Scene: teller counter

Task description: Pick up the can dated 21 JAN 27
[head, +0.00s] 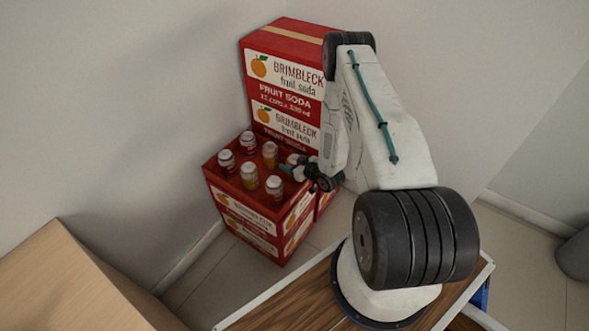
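Several small cans with pale tops stand upright on top of a red soda box (250,215). My gripper (288,168) is at the right side of the box top, close to the cans. Its fingers are small and partly hidden, so I cannot tell whether they are open or hold anything.
Taller stacked red Brimbleck fruit soda boxes (285,85) stand behind the cans, against the corner walls. A light wooden surface (75,285) is at the lower left. A dark rounded object (575,255) is at the right edge. Tiled floor (205,280) shows between.

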